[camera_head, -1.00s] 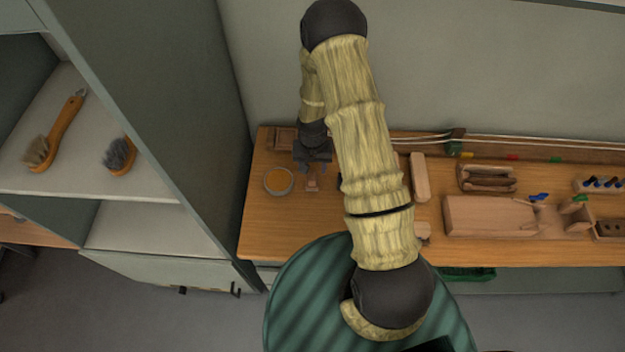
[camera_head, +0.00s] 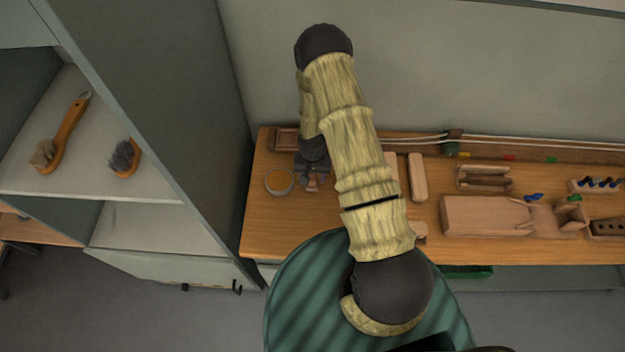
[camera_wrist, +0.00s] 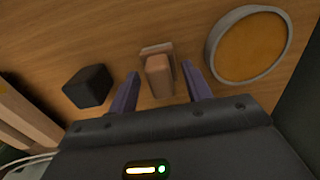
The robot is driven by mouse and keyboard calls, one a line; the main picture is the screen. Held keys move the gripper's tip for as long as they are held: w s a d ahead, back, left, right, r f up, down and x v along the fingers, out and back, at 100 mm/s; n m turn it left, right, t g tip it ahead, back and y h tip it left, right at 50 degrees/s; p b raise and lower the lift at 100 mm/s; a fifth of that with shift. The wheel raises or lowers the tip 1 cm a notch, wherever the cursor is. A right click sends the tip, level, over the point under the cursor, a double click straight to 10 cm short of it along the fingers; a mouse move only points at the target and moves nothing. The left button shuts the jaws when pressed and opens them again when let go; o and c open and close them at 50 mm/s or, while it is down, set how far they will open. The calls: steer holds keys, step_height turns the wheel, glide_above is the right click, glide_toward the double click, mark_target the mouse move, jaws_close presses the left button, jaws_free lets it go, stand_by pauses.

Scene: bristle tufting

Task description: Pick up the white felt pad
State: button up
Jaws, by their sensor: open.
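No clearly white felt pad shows in either view. In the wrist view, a small pale pinkish-tan block (camera_wrist: 159,76) sits on the bench in front of a flat wooden piece (camera_wrist: 157,49). My gripper (camera_wrist: 161,73) is open, with one purple-grey finger on each side of the block, and a gap shows on both sides. In the head view my gripper (camera_head: 312,180) is low over the left end of the bench, and my wrist partly hides what is beneath it.
A round dish with orange contents (camera_wrist: 250,46) lies right of the fingers in the wrist view; a dark cube (camera_wrist: 88,86) lies left. The wooden bench (camera_head: 285,228) holds a long block (camera_head: 418,178) and a wooden board (camera_head: 480,216) farther right. A shelf unit (camera_head: 190,120) stands left.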

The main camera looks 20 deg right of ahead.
mark_target(312, 175)
steer(key=c, duration=1.1)
steer(key=shift+o, duration=0.2)
jaws_close()
step_height(312, 175, up, 10)
steer(key=b, duration=0.3)
